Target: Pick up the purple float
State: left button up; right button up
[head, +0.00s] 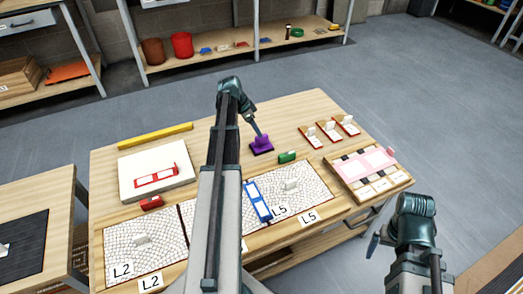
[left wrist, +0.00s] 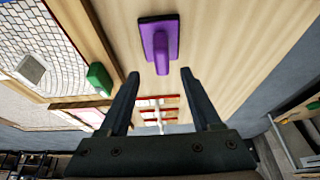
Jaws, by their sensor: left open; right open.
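The purple float (head: 262,146) lies on the wooden table, a flat rectangular plate with a raised purple handle. In the left wrist view the float (left wrist: 158,40) is beyond my open fingertips. My left gripper (head: 259,133) is just above and beside the float in the head view; whether it touches cannot be told there. In the left wrist view the left gripper (left wrist: 160,75) has its two fingers apart with nothing between them. My right gripper (head: 372,245) is off the table's right front side, far from the float.
A green block (head: 287,157) lies close to the float. Mosaic panels (head: 135,245), a blue level (head: 257,200), a white board (head: 135,165), a yellow bar (head: 155,135), red-edged holders (head: 330,130) and a pink-topped tray (head: 350,165) are also on the table. Bare wood surrounds the float.

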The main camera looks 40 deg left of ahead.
aim_at(262, 139)
pick_arm(q)
jog(key=b+x, duration=0.2)
jog(key=x, duration=0.1)
jog(key=shift+f, duration=0.15)
pick_arm(e)
notch_tip(262, 139, down, 3)
jog(key=shift+r, duration=0.1)
pick_arm(q)
jog(key=b+x, duration=0.5)
jog(key=shift+a+f, duration=0.15)
jog(key=shift+a, duration=0.05)
pick_arm(e)
notch_tip(262, 139, down, 5)
jog(key=shift+d+r, duration=0.1)
pick_arm(q)
grip_shut()
